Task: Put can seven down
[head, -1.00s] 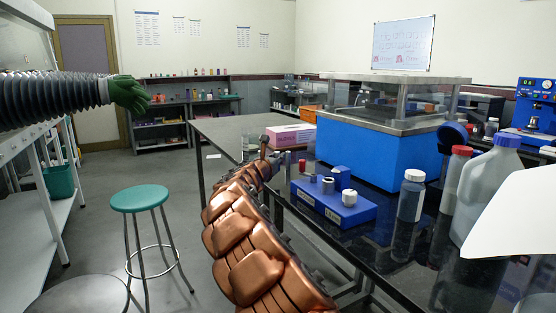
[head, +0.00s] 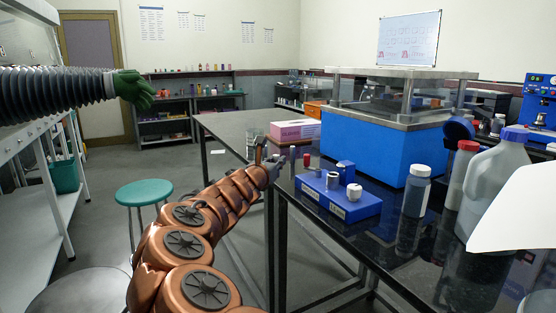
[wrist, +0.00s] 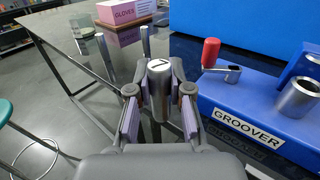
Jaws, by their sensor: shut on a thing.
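My gripper (wrist: 160,104) is shut on a small metal can (wrist: 161,70) with a 7 on its pale top. The can stands upright between the purple finger pads in the wrist view. In the head view my gripper (head: 271,164) is near the left edge of the dark bench, left of the blue groover (head: 338,204). The can cannot be made out there. In the wrist view the groover (wrist: 245,123) is to the right, apart from the can. Whether the can's base touches anything is hidden by the gripper.
The groover's red-handled crank (wrist: 211,52) sticks up nearest the can, with a metal cylinder (wrist: 298,96) farther right. A pink gloves box (head: 296,130) and a glass beaker (head: 255,141) stand beyond my gripper. Bottles (head: 417,190) stand right. A green stool (head: 144,192) is left.

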